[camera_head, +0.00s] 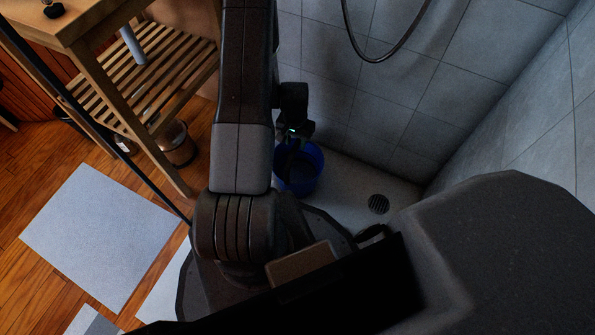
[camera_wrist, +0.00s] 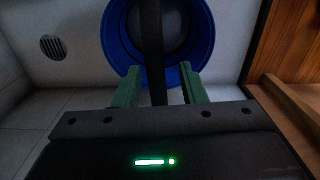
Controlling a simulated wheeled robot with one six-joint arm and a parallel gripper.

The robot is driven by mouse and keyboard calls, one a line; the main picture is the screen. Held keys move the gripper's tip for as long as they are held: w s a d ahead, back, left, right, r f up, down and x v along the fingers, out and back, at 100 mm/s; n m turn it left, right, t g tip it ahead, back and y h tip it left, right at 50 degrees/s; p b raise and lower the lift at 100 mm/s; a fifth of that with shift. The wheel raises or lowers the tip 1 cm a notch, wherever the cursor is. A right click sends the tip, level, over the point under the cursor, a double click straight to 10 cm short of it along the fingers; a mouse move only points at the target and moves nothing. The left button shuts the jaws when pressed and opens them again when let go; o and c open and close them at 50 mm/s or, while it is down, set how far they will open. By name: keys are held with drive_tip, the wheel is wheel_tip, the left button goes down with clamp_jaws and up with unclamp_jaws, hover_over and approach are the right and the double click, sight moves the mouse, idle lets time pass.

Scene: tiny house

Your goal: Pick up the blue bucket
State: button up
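The blue bucket (camera_head: 304,172) stands on the pale shower floor against the tiled wall, partly hidden by my arm in the head view. In the wrist view the bucket (camera_wrist: 116,36) shows its round blue rim and darker inside, cut off at the top edge. A dark strip crosses the bucket and runs down between my fingers; I cannot tell whether it is the handle. My gripper (camera_wrist: 160,70) has its two green fingers apart, overlapping the bucket's near rim in the picture. In the head view my gripper (camera_head: 294,138) is dark and over the bucket; contact cannot be told.
A round drain (camera_head: 378,204) lies right of the bucket. Tiled walls (camera_head: 400,100) close in behind and at right. A wooden slatted shelf (camera_head: 150,75) stands at left, with a metal bin (camera_head: 178,145) near it. A pale mat (camera_head: 100,235) lies on the wooden floor.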

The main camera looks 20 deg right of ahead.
drive_tip(key=f, duration=0.1)
drive_tip(key=f+b, duration=0.1)
drive_tip(key=f, duration=0.2)
drive_tip(key=shift+d, duration=0.3)
clamp_jaws()
drive_tip(key=shift+r, duration=0.1)
idle(0.9)
